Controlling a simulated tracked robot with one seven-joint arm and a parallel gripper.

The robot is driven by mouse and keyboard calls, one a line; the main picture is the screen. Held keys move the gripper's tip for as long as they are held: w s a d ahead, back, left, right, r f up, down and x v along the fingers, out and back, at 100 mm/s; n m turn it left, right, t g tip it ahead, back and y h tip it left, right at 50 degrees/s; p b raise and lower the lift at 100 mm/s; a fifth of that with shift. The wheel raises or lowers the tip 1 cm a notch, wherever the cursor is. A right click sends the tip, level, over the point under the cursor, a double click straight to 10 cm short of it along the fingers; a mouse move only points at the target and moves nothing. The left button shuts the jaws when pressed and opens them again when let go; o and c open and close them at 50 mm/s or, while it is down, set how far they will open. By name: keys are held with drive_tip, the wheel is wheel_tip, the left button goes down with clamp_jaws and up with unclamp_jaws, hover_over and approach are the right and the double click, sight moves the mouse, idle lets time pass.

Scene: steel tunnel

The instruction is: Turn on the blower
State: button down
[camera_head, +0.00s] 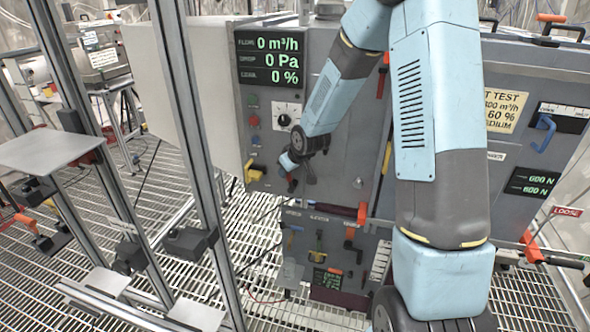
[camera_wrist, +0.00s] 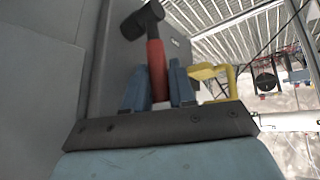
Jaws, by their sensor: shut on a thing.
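The blower cabinet (camera_head: 345,125) is a grey steel box whose front display (camera_head: 270,62) reads 0 m³/h, 0 Pa and 0 %. Below the display are green (camera_head: 252,101), red (camera_head: 254,121) and blue (camera_head: 254,138) buttons and a dial (camera_head: 287,115) with a black knob. My gripper (camera_wrist: 158,80) is at the lower front of the cabinet. Its blue fingers are shut on a red handle (camera_wrist: 156,62) with a black end (camera_wrist: 143,20), seen in the wrist view. In the head view my arm partly hides the handle and the panel around it.
A yellow handle (camera_head: 252,171) sits just left of my gripper; it also shows in the wrist view (camera_wrist: 212,72). Aluminium posts (camera_head: 190,120) stand at left. The grating floor (camera_head: 255,240) is partly open.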

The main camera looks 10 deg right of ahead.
drive_tip(key=shift+s+f, duration=0.15)
drive_tip(key=shift+s, duration=0.05)
drive_tip(key=c, duration=1.3)
unclamp_jaws()
drive_tip(key=shift+c, duration=0.2)
drive_tip(key=shift+o, duration=0.2)
drive_tip(key=shift+w, duration=0.1)
drive_tip(key=shift+d+r, duration=0.1)
drive_tip(key=shift+r, duration=0.1)
drive_tip(key=v, duration=1.3)
drive_tip(key=shift+d+r, duration=0.1)
drive_tip(key=shift+r, duration=0.05)
drive_tip(key=shift+s, duration=0.25)
